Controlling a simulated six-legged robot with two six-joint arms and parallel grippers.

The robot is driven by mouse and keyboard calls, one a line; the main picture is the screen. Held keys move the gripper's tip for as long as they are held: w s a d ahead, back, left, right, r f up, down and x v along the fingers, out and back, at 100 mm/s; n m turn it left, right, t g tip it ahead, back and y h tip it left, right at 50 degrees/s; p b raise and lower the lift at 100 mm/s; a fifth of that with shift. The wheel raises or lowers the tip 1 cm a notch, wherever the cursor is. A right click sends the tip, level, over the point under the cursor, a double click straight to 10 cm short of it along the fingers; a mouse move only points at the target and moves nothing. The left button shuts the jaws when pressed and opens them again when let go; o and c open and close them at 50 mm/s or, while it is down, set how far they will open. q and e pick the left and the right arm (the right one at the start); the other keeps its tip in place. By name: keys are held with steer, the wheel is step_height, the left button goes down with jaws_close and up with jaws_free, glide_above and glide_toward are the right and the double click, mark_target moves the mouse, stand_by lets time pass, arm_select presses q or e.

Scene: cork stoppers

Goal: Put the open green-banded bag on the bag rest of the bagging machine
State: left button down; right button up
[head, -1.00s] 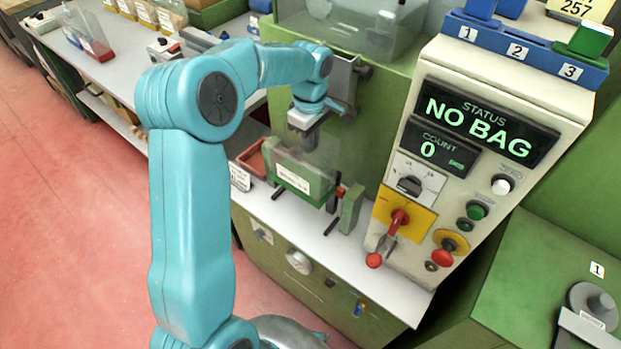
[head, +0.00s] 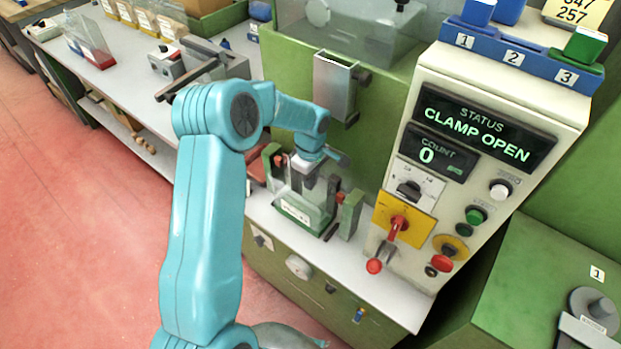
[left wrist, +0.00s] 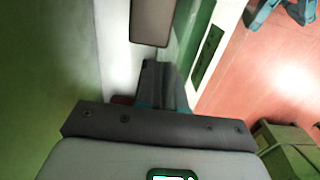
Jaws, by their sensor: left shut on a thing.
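The clear bag (head: 318,213) with a green band and a white label is upright at the bagging machine (head: 380,150), low over its white ledge. It is between a left green post (head: 271,163) and a right green post (head: 351,214). My left gripper (head: 307,181) is shut on the bag's upper part from above. The bag rest is mostly hidden behind the bag, and I cannot tell whether the bag bears on it. In the left wrist view my left gripper's dark fingers (left wrist: 162,88) show, but the bag is unclear. My right gripper is not in view.
A metal chute (head: 336,88) hangs above and behind the bag. The control panel (head: 470,170) at the right reads CLAMP OPEN, count 0. A red-knobbed lever (head: 374,266) sticks out at its lower left. A white bench (head: 130,95) with bags lies at the left.

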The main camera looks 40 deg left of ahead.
arm_select(q)
steer(key=shift+f, duration=0.25)
steer(key=c, duration=1.3)
jaws_free()
steer(key=shift+r, duration=0.1)
steer(key=shift+o, duration=0.2)
step_height(320, 180, up, 12)
steer(key=shift+r, duration=0.2)
